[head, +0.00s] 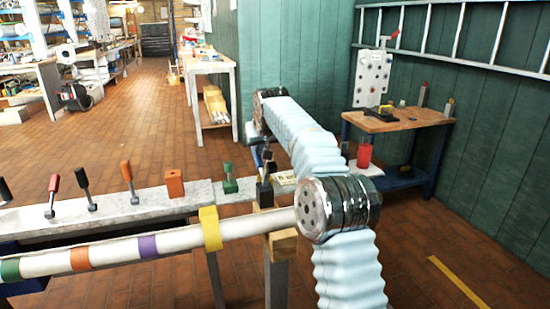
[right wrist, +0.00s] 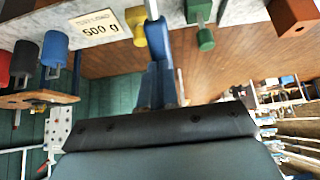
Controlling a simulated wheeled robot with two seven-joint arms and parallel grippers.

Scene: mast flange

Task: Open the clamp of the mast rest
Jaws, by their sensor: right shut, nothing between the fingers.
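The mast (head: 180,238) is a white pole with coloured bands, running from the left edge to the wooden mast rest (head: 284,246). A dark clamp part (head: 264,192) stands upright on the rest; whether it is open or closed I cannot tell. My right arm partly hides the mast's right end. My right gripper (head: 262,160) points down just above and behind the dark clamp part, and is shut and empty. Its blue fingers (right wrist: 155,70) show edge-on in the right wrist view; the clamp cannot be made out there. My left gripper is not in view.
A grey bench behind the mast carries upright-handled tools, an orange block (head: 175,183), a green-handled tool (head: 230,178) and a yellow-handled tool (right wrist: 137,28) close beside the fingers. A "500 g" sign (right wrist: 97,26) lies nearby. A wooden table (head: 400,120) stands at right.

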